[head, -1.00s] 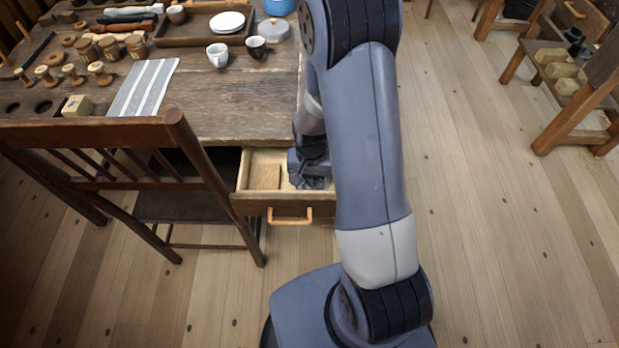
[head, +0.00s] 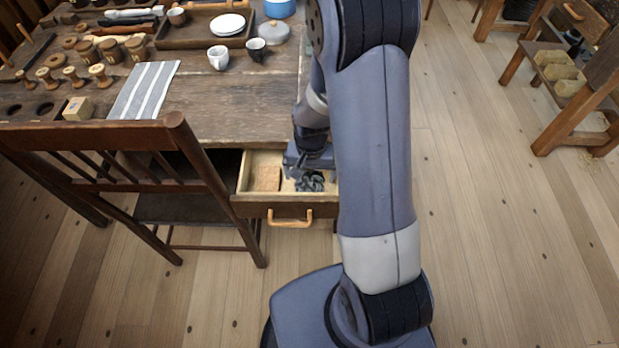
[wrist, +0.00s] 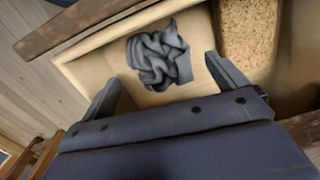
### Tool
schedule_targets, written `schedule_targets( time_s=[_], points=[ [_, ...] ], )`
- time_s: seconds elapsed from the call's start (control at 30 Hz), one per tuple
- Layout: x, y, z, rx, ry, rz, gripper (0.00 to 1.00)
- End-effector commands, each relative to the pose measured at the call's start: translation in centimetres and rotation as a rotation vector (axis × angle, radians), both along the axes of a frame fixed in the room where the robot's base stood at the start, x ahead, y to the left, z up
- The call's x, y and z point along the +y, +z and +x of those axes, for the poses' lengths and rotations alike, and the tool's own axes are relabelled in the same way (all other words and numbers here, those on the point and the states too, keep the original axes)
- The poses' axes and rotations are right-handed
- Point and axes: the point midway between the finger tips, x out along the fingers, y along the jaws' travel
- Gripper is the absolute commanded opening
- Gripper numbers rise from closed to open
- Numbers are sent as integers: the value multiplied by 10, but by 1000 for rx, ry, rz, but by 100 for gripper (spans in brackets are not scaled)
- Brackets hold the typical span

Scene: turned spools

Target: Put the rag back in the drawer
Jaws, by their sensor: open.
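The rag (head: 309,181) is a crumpled dark grey cloth lying in the open drawer (head: 289,211), on its right side. In the wrist view the rag (wrist: 158,56) rests on the pale drawer floor, apart from the fingers. My gripper (wrist: 165,85) is open and empty, its two fingers spread on either side of the space just short of the rag. In the head view my gripper (head: 306,170) is at the drawer, just behind the rag, partly hidden by my arm.
A wooden chair (head: 150,135) stands close to the drawer's left. The table (head: 235,105) above carries cups (head: 218,57), a striped cloth (head: 145,90) and spools.

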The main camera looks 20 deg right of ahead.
Motion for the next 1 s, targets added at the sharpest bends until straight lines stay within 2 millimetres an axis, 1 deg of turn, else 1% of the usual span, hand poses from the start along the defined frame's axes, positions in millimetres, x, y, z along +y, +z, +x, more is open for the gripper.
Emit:
schedule_targets(
  time_s=[0.03,0.2,0.3,0.4,0.6,1.0],
  points=[
    [0,14,1,-5,0,0,94],
    [-1,47,0,-4,0,0,94],
    [-1,63,0,-3,0,0,94],
    [-1,75,0,-2,0,0,94],
    [-1,84,-1,0,0,0,94],
    [-1,84,-1,0,0,0,94]
  ],
)
